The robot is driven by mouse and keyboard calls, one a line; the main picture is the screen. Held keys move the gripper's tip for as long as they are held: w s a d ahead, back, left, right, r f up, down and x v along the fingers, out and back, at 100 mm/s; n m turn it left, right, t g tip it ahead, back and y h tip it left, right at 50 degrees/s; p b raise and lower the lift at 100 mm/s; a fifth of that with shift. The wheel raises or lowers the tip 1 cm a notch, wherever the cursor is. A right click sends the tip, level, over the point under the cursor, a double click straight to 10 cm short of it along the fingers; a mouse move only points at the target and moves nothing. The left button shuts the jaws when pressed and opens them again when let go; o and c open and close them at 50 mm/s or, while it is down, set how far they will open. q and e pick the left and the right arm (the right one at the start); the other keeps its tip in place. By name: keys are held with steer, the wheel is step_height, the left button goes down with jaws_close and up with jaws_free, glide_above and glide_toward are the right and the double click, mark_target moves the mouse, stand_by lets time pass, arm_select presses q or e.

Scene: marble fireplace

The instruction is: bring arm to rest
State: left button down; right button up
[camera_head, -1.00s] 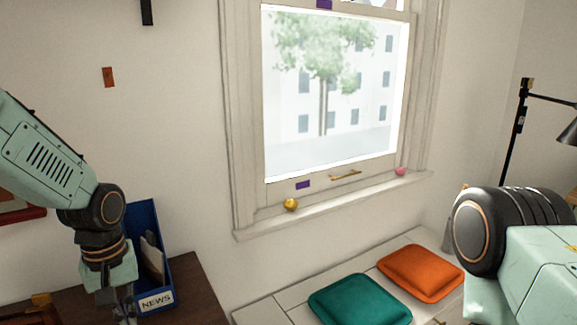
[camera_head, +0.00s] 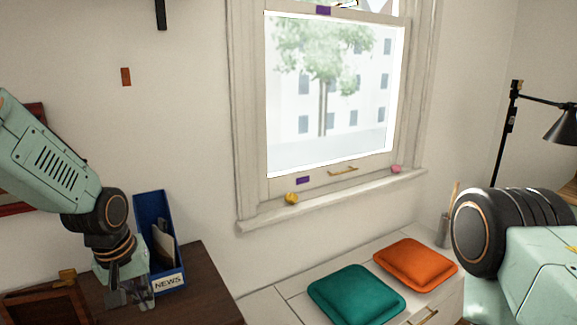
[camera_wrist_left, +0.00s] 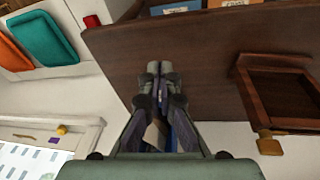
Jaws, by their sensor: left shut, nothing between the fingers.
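My left arm comes in from the left in the head view and hangs downward. My left gripper (camera_head: 130,296) is shut and empty in front of the blue news holder (camera_head: 153,222), over the dark wooden table top (camera_head: 205,270). In the left wrist view the gripper's fingertips (camera_wrist_left: 159,70) are together against the dark wood. The blue holder is partly hidden behind the fingers there. My right arm shows only as a link and a dark joint at the right edge of the head view; its gripper is out of view.
A window with a sill (camera_head: 330,198) holds a yellow ball (camera_head: 291,198) and a pink ball (camera_head: 396,169). A white bench carries a teal cushion (camera_head: 356,295) and an orange cushion (camera_head: 415,264). A black lamp (camera_head: 562,127) stands right. A wooden tray (camera_wrist_left: 282,92) lies beside the gripper.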

arm_select(q)
steer(key=s+d+f+m+t+b, duration=0.1)
steer(key=s+d+f+m, duration=0.1)
steer(key=s+f, duration=0.5)
steer(key=s+d+f+m+t+b, duration=0.1)
steer(key=s+d+f, duration=0.25)
steer(key=f, duration=0.65)
steer(key=s+f+g, duration=0.2)
steer(key=s+f, duration=0.2)
steer(key=s, duration=0.7)
steer(key=s+f+m+g, duration=0.1)
steer(key=s+f, duration=0.4)
steer(key=s, duration=0.5)
steer(key=shift+s+a+g+b, duration=0.2)
steer(key=shift+s+g+b, duration=0.2)
steer(key=shift+g, duration=0.3)
